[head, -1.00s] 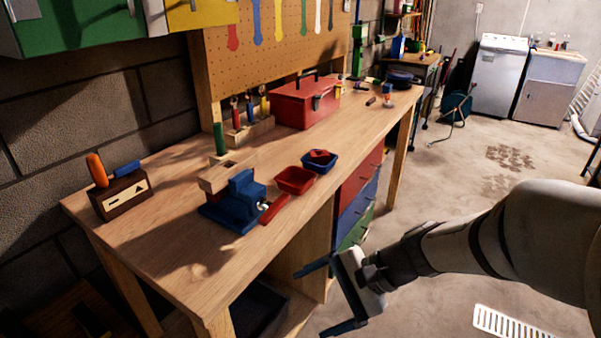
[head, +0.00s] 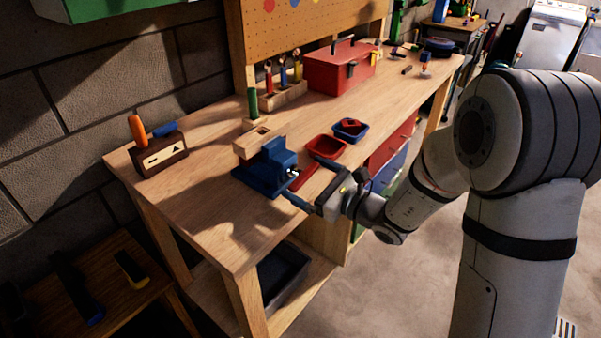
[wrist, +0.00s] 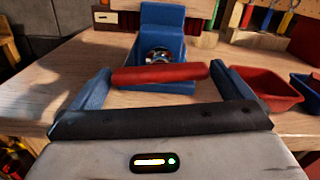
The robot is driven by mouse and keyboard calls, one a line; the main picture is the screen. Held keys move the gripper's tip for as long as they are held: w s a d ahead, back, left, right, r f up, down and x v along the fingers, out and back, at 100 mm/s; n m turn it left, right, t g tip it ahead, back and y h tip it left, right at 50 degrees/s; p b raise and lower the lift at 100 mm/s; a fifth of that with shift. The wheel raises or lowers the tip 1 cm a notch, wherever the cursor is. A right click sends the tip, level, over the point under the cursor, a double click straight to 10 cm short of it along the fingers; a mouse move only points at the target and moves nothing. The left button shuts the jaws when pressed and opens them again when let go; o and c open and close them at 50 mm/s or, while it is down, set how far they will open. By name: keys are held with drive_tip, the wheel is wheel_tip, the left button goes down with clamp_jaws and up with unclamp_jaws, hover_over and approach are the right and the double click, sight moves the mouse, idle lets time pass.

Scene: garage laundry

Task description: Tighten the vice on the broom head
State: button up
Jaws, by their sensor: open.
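The blue vice (head: 272,163) is on the workbench near its front edge. Its red handle bar (wrist: 160,74) lies crosswise in front of the screw in the wrist view. A pale wooden block with holes, which looks like the broom head (head: 252,146), sits at the vice's far side; how firmly the jaws hold it cannot be seen. My gripper (head: 301,176) is open at the handle. In the wrist view one blue finger is near each end of the bar; whether they touch it is unclear.
A red tray (head: 326,147) and a blue tray (head: 350,130) stand close to the right of the gripper. A red toolbox (head: 340,68) and a wooden tool rack (head: 283,97) are behind.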

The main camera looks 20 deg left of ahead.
drive_tip(key=shift+x, duration=1.45)
drive_tip(key=shift+c, duration=0.4)
drive_tip(key=c, duration=0.6)
